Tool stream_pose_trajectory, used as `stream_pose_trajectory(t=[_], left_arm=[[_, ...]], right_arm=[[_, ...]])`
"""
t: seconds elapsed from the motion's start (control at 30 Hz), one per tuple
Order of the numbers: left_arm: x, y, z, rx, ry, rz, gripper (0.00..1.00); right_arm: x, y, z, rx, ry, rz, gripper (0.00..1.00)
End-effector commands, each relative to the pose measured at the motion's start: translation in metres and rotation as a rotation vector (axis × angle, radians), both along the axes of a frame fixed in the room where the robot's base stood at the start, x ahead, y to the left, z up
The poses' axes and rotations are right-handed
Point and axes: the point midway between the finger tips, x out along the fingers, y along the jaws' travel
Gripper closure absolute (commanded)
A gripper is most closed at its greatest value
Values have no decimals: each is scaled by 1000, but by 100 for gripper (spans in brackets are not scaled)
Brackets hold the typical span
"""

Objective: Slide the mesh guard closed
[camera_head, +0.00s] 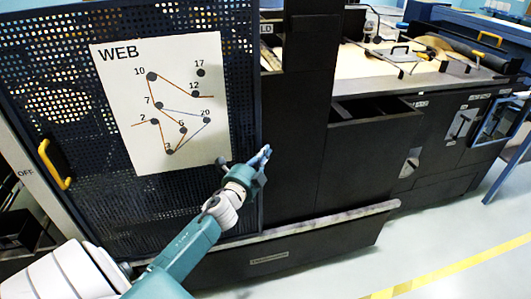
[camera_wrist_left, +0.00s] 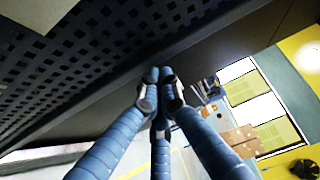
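The mesh guard (camera_head: 55,105) is a dark blue perforated panel filling the left of the head view. A yellow handle (camera_head: 58,165) is on its left side, and its right edge stands beside a dark machine face. My left gripper (camera_head: 265,153) is at the lower part of that right edge. In the left wrist view, the guard (camera_wrist_left: 75,60) is at upper left and the gripper's blue fingers (camera_wrist_left: 158,76) converge with their tips together by its edge. I see nothing between them; whether they touch the guard is unclear. My right gripper is out of view.
A white WEB diagram sheet (camera_head: 165,100) is on the guard. The dark machine (camera_head: 365,150) continues right, with a ledge (camera_head: 330,220) low along its front. Open floor (camera_head: 440,235) with a yellow line lies at lower right. A blue frame (camera_head: 500,120) stands at far right.

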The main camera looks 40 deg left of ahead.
Motion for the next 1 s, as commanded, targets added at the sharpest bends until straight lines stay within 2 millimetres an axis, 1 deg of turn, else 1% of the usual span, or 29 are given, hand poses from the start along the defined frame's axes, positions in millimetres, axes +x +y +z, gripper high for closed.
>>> stream_pose_trajectory(t=[0.03,0.2,0.33,0.47,0.7,0.83,1.0], left_arm=[[-2,7,-2,2,6,15,100],[-3,7,-2,2,6,16,100],[-14,4,-4,2,9,14,100],[-37,-4,-4,2,10,10,100],[-85,-20,-3,1,6,4,100],[-103,-26,-2,0,4,2,100],[-114,-29,-1,2,3,0,100]], right_arm=[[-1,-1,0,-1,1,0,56],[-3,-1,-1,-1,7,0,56],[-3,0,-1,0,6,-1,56],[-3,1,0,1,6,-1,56],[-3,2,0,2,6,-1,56],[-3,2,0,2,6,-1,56],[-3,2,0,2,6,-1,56]])
